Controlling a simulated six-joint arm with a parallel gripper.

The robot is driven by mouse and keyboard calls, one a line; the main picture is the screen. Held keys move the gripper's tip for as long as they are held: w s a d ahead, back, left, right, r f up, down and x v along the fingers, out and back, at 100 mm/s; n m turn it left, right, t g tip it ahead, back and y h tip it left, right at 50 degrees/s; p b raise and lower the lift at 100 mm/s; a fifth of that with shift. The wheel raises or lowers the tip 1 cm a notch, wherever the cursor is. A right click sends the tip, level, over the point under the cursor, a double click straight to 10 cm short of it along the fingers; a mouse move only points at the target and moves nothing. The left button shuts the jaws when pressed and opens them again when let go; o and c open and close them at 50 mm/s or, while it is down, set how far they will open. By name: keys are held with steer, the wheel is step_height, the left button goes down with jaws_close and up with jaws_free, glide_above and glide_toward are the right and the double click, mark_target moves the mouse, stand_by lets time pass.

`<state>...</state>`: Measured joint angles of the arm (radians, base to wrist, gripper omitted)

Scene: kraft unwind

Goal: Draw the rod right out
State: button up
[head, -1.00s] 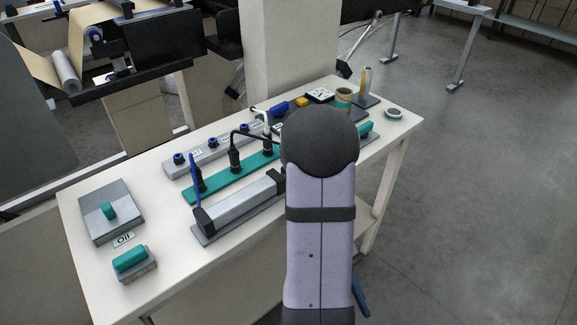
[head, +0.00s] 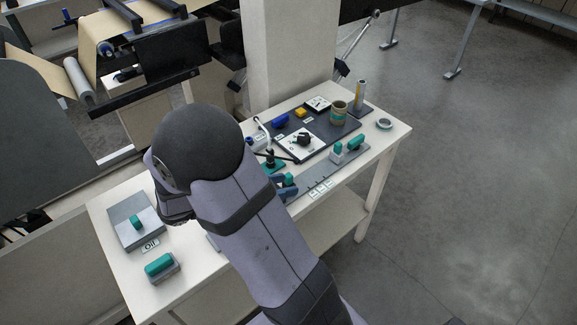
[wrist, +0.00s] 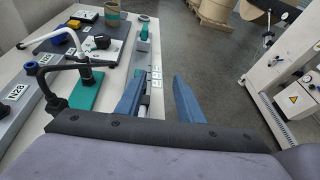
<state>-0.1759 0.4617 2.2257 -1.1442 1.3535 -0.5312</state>
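My gripper (wrist: 160,77) shows two blue fingers standing apart in the wrist view, so it is open. In the head view its fingertips (head: 285,188) are low over the grey base plate (head: 325,181), beside a small teal piece (head: 289,179). The plate runs lengthwise along the bench front, with white labels and a teal grip (head: 356,144) at its far end. The grip also shows in the wrist view (wrist: 144,31). I cannot pick out the rod clearly; my arm hides the grey cylinder body in the head view. No grasp is visible.
A black-handled fitting on a teal strip (wrist: 86,90) and a white bent lever (wrist: 66,38) stand left of the fingers. A dark mat (head: 341,131) holds a cup (head: 339,113) and small parts. Open floor (head: 480,200) lies to the right.

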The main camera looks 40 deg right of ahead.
mark_target(289, 174)
steer(key=w, duration=0.1)
steer(key=w+a+t, duration=0.1)
steer(key=w, duration=0.1)
steer(key=shift+a+f+t, duration=0.1)
steer(key=shift+a+t, duration=0.15)
steer(key=shift+t, duration=0.05)
steer(key=shift+x, duration=3.7)
steer(key=shift+c, duration=0.6)
jaws_close()
steer(key=shift+d, duration=0.1)
